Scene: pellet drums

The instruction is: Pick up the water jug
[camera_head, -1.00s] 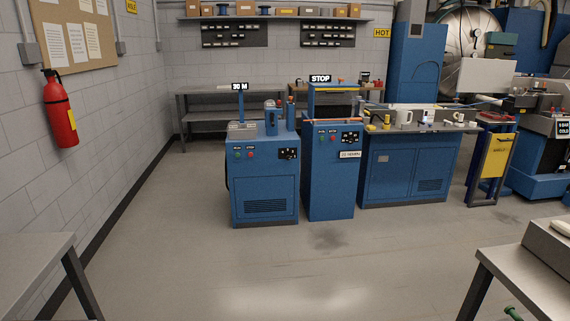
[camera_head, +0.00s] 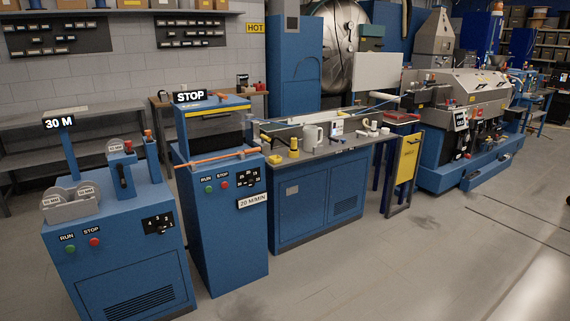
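A white jug-like vessel with a handle (camera_head: 312,137) stands upright on the grey top of a long blue cabinet (camera_head: 303,205) near the middle of the view. I take it for the water jug, though it is small here and its contents cannot be seen. A smaller white cup-like item (camera_head: 373,125) sits further right on the same top. Neither of my grippers is in view, and nothing is seen touching the vessel.
A blue machine with a STOP sign (camera_head: 221,190) stands left of the cabinet. A blue machine with a 30 M sign (camera_head: 110,230) is at the near left. A yellow-panelled stand (camera_head: 408,158) is right of the cabinet. The floor in front (camera_head: 400,260) is clear.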

